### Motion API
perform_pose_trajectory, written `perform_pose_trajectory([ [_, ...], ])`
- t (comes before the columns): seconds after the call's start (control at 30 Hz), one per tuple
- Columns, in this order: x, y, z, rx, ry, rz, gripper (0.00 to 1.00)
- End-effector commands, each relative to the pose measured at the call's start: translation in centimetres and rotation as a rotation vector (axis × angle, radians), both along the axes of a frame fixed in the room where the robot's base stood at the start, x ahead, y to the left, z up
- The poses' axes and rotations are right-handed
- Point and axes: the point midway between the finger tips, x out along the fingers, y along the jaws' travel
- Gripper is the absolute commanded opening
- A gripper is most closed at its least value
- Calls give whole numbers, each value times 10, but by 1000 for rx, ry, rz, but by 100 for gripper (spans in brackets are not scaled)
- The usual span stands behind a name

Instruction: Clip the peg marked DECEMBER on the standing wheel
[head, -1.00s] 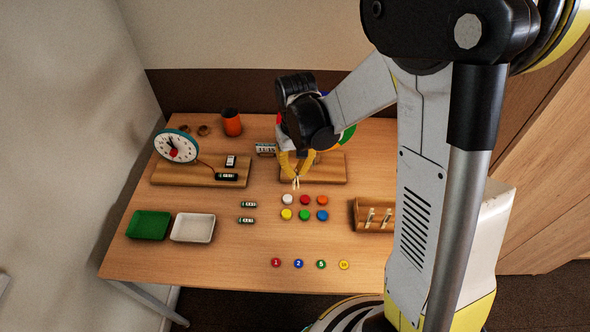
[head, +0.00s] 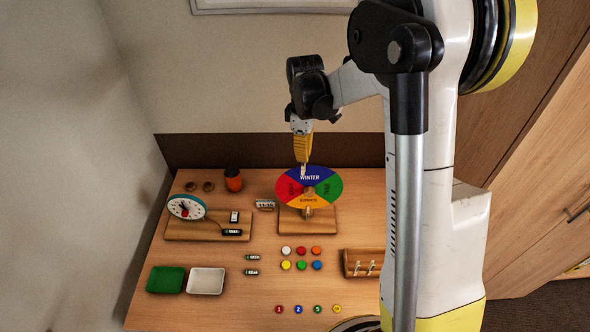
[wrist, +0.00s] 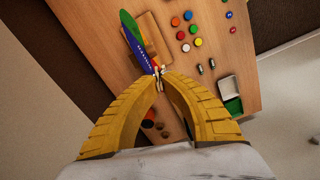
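The standing wheel (head: 327,188) is upright on a wooden base (head: 327,219), with blue WINTER on top, green at right, orange at the bottom and red at left. In the wrist view the wheel (wrist: 133,38) is seen nearly edge-on. My gripper (head: 303,164) points down at the wheel's top edge. Its yellow fingers (wrist: 159,75) are closed on a small pale peg (head: 303,172), whose writing I cannot read. The peg (wrist: 158,72) is right by the blue rim. I cannot tell whether it touches or straddles the rim.
A wooden rack (head: 351,262) with pale pegs stands at the right. Coloured discs (head: 301,265) lie in the middle. An orange cup (head: 233,180) stands at the back.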

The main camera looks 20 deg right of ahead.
Motion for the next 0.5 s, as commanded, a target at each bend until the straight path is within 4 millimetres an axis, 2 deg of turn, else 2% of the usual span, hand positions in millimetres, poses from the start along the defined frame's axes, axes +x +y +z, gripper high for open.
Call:
perform_pose_trajectory([
  [0.03,4,-7,27,-1,1,48,0],
  [0.2,13,-24,60,-1,4,202,0],
  [0.33,17,-30,71,-2,6,262,0],
  [0.5,18,-32,67,-3,7,281,0],
])
